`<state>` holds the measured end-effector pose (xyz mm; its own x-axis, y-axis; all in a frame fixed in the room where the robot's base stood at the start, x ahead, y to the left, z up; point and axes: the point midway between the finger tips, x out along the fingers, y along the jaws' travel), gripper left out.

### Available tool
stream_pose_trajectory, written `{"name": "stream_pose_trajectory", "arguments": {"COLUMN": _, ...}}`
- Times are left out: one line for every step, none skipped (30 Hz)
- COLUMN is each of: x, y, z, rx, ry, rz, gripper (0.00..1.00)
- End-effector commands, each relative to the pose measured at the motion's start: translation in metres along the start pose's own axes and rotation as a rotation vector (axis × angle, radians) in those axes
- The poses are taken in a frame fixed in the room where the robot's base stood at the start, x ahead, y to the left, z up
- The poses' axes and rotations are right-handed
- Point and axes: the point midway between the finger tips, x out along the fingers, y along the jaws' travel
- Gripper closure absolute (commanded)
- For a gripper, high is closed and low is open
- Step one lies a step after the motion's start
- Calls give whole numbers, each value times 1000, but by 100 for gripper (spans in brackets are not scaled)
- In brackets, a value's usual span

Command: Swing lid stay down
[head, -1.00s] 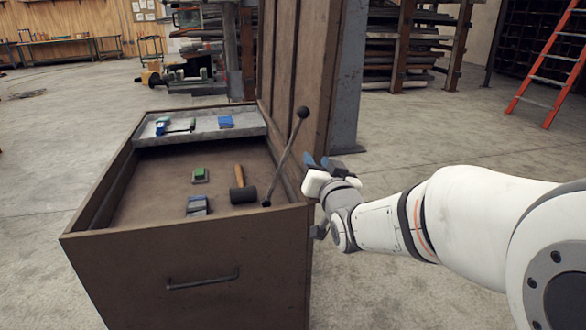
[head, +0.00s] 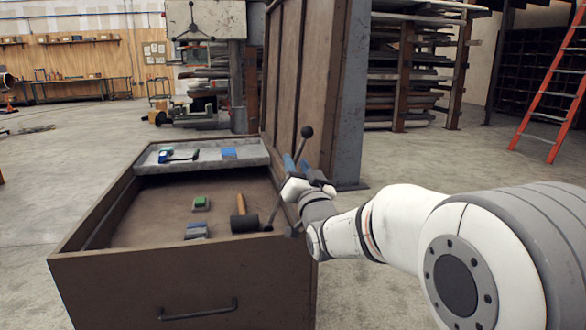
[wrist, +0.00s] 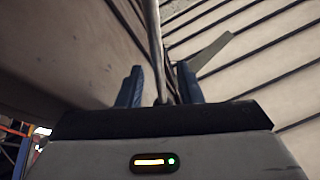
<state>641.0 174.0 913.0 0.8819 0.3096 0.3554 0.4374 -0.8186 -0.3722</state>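The lid stay is a thin metal rod with a dark ball knob (head: 306,131). It leans upright at the right wall of the brown chest (head: 190,268), its foot near the front right corner. The chest's brown lid (head: 300,85) stands open at the back right. My gripper (head: 297,168) is at the rod, below the knob, and hides part of it. In the wrist view the rod (wrist: 154,40) passes between the blue fingertips of my gripper (wrist: 160,84), with gaps on both sides. The gripper is open.
A mallet (head: 241,212), a green-topped block (head: 201,203) and a blue-grey block (head: 196,230) lie on the chest floor. A grey tray (head: 200,152) with small tools spans the back. A grey post (head: 350,120) stands behind the lid. The floor left of the chest is clear.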

Motion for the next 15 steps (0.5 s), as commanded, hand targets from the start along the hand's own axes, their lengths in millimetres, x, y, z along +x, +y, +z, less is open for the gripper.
{"name": "stream_pose_trajectory", "arguments": {"x": 2, "y": 0, "z": 0, "rx": 0, "ry": 0, "rz": 0, "gripper": 67}}
{"name": "stream_pose_trajectory", "arguments": {"x": 2, "y": 0, "z": 0, "rx": 0, "ry": 0, "rz": 0, "gripper": 67}}
{"name": "stream_pose_trajectory", "arguments": {"x": 3, "y": 0, "z": 0, "rx": 0, "ry": -1, "rz": 0, "gripper": 67}}
{"name": "stream_pose_trajectory", "arguments": {"x": 3, "y": 0, "z": 0, "rx": 0, "ry": -1, "rz": 0, "gripper": 67}}
{"name": "stream_pose_trajectory", "arguments": {"x": 3, "y": 0, "z": 0, "rx": 0, "ry": -1, "rz": 0, "gripper": 67}}
{"name": "stream_pose_trajectory", "arguments": {"x": 3, "y": 0, "z": 0, "rx": 0, "ry": -1, "rz": 0, "gripper": 67}}
{"name": "stream_pose_trajectory", "arguments": {"x": 3, "y": 0, "z": 0, "rx": 0, "ry": -1, "rz": 0, "gripper": 67}}
{"name": "stream_pose_trajectory", "arguments": {"x": 3, "y": 0, "z": 0, "rx": 0, "ry": -1, "rz": 0, "gripper": 67}}
{"name": "stream_pose_trajectory", "arguments": {"x": 3, "y": 0, "z": 0, "rx": 0, "ry": -1, "rz": 0, "gripper": 69}}
{"name": "stream_pose_trajectory", "arguments": {"x": 3, "y": 0, "z": 0, "rx": 0, "ry": -1, "rz": 0, "gripper": 72}}
{"name": "stream_pose_trajectory", "arguments": {"x": 3, "y": 0, "z": 0, "rx": 0, "ry": -1, "rz": 0, "gripper": 74}}
{"name": "stream_pose_trajectory", "arguments": {"x": 2, "y": 0, "z": 0, "rx": 0, "ry": -1, "rz": 0, "gripper": 77}}
{"name": "stream_pose_trajectory", "arguments": {"x": 2, "y": 0, "z": 0, "rx": 0, "ry": -1, "rz": -1, "gripper": 80}}
{"name": "stream_pose_trajectory", "arguments": {"x": 2, "y": 0, "z": 0, "rx": 0, "ry": -1, "rz": -1, "gripper": 82}}
{"name": "stream_pose_trajectory", "arguments": {"x": 2, "y": 0, "z": 0, "rx": 0, "ry": -1, "rz": -1, "gripper": 85}}
